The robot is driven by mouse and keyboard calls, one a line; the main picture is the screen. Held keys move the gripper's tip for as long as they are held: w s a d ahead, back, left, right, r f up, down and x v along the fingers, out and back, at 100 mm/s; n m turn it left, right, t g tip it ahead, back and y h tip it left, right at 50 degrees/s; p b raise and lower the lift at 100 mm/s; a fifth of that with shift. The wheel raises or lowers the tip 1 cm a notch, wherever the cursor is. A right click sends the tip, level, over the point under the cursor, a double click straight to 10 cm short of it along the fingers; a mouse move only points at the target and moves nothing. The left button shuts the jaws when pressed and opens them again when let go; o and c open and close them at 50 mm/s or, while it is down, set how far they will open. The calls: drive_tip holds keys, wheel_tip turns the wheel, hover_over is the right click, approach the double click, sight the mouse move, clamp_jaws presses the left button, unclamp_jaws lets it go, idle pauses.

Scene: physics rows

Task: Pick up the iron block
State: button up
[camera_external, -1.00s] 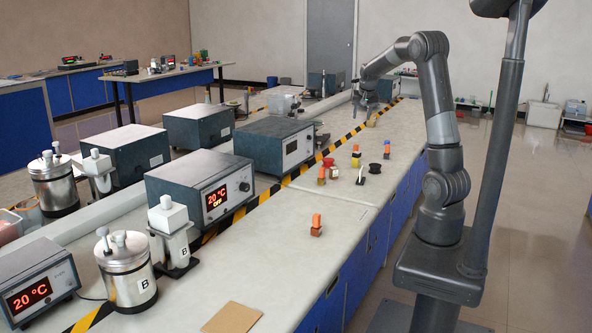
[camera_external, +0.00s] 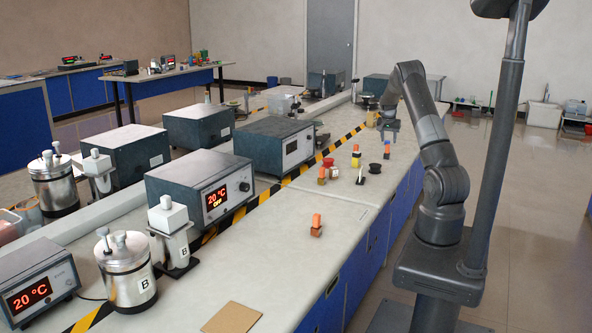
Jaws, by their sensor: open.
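I cannot tell for sure which thing is the iron block. Small blocks stand on the long bench: a block with an orange top and brown base (camera_external: 316,226) stands alone nearest the camera. Farther back are another orange-topped block (camera_external: 322,175) and a yellow-and-orange one (camera_external: 356,159). My gripper (camera_external: 390,138) is open and points down over the far part of the bench, beyond these blocks. It is small in the view, and I see nothing held in it.
A yellow object (camera_external: 371,119) stands left of my gripper. A black round-topped item (camera_external: 376,169) and a white-handled item (camera_external: 361,176) stand among the blocks. Grey heater boxes (camera_external: 275,146) and metal calorimeters (camera_external: 126,272) line the left side. Bare bench top surrounds the nearest block.

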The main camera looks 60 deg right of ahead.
sight(388, 145)
drive_tip(key=x, duration=0.6)
drive_tip(key=shift+w, duration=0.25)
clamp_jaws()
idle(0.4)
